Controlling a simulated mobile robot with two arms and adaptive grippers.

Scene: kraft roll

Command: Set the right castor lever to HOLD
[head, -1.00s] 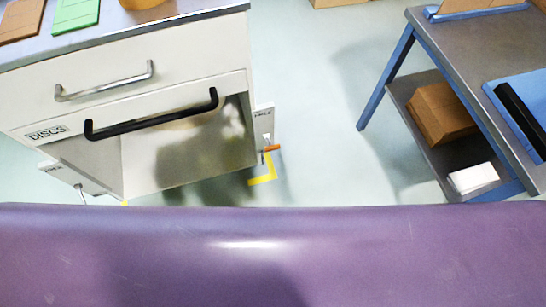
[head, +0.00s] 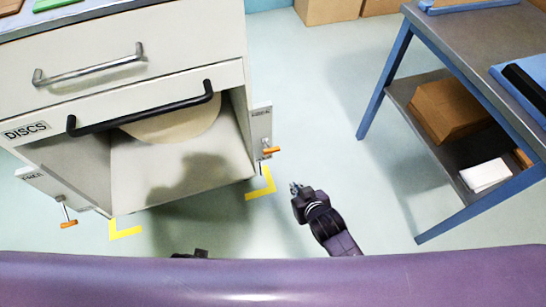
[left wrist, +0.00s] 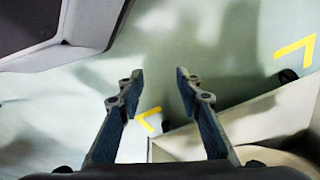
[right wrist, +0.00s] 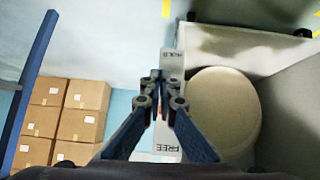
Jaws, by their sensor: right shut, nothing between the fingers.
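The right castor lever (head: 271,150) has an orange handle and sticks out to the right at the cabinet's lower right front corner. Its pale label plate (head: 261,125) is just above it. In the right wrist view the plate reads HOLD at the top and FREE (right wrist: 168,142) at the bottom; my fingers cover its middle, so I cannot tell the lever's setting. My right gripper (head: 295,188) is shut and empty, below and right of the lever, apart from it. My left gripper (left wrist: 158,80) is open and empty above the floor.
The white cabinet (head: 150,45) has an open lower bay with a round disc (head: 180,125). A left castor lever (head: 68,223) is at its other corner. Yellow corner marks (head: 262,188) lie on the floor. A blue-legged table (head: 388,80) stands right, with clear floor between.

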